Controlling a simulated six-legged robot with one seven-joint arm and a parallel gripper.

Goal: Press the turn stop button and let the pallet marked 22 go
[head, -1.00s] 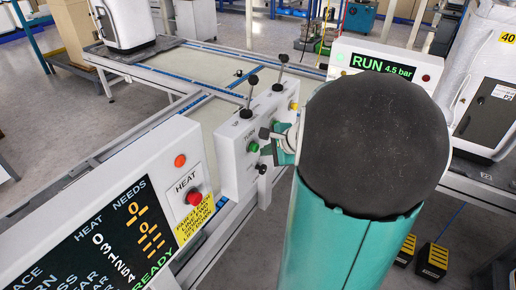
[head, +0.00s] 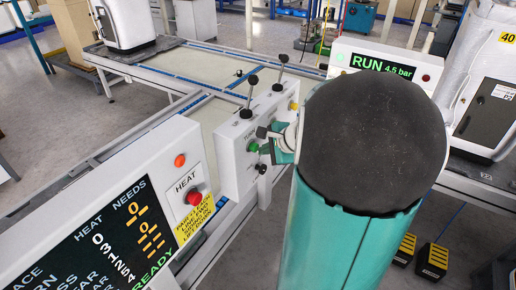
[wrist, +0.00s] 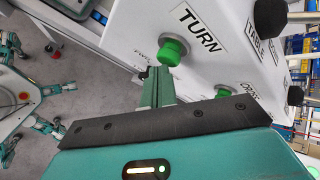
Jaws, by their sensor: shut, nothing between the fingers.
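A white control box (head: 245,185) stands at the centre of the head view. It has two black levers, a black knob and coloured buttons. The wrist view shows a green button (wrist: 172,52) beside a TURN label (wrist: 200,27). A second green button (wrist: 222,95) sits farther along the face. My gripper (head: 264,134) is at the box face, close to its green button (head: 253,147). In the wrist view my gripper (wrist: 155,75) is shut and empty, its tip just below the TURN button. I cannot tell whether they touch. I see no pallet marked 22.
A white panel with a red HEAT button (head: 194,198) and a dark READY display (head: 110,235) stands at the front left. A RUN 4.5 bar display (head: 383,65) is behind my arm. A conveyor frame (head: 165,88) runs behind the box. Grey floor lies left.

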